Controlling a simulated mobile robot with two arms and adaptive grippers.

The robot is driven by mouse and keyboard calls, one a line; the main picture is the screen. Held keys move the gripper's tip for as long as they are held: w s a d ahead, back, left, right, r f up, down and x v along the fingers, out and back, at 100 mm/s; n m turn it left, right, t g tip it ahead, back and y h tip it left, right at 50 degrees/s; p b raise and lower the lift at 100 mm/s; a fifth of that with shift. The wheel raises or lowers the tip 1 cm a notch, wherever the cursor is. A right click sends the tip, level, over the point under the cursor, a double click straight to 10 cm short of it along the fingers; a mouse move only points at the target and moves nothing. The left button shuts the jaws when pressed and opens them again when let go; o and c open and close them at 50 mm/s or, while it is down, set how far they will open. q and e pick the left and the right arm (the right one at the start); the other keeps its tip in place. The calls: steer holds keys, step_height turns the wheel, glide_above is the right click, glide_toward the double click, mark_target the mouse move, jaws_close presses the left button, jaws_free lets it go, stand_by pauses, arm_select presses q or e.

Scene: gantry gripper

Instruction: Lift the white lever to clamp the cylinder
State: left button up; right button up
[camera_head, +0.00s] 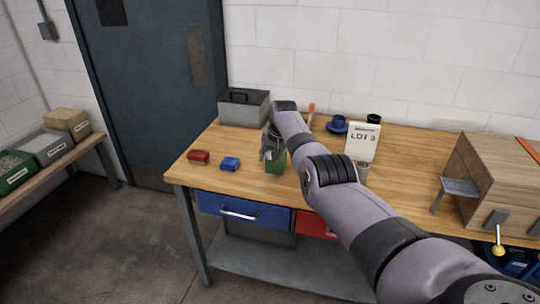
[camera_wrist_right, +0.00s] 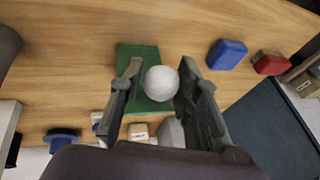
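A green block-like fixture (camera_head: 275,164) stands on the workbench, and it also shows in the right wrist view (camera_wrist_right: 137,58). A round white knob (camera_wrist_right: 161,83), seen from above, sits over the green fixture; the lever shaft under it is hidden. My right gripper (camera_wrist_right: 160,88) is open, with one dark finger on each side of the knob and a small gap visible to each. In the head view my right gripper (camera_head: 269,145) is at the green fixture, partly covered by my arm. I cannot make out the cylinder. My left gripper is not in view.
A red block (camera_head: 199,157) and a blue block (camera_head: 230,164) lie left of the fixture. Behind are a grey toolbox (camera_head: 244,110), a blue mug-like item (camera_head: 338,124) and a LOT 3 card (camera_head: 362,143). A wooden box (camera_head: 500,180) stands right. The bench's (camera_head: 215,145) front left is clear.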

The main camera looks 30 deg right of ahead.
steer(key=o, duration=0.3)
steer(key=shift+s+r, duration=0.1)
steer(key=shift+r, duration=0.5)
steer(key=v, duration=1)
steer(key=shift+s+r, duration=0.25)
steer(key=shift+r, duration=0.1)
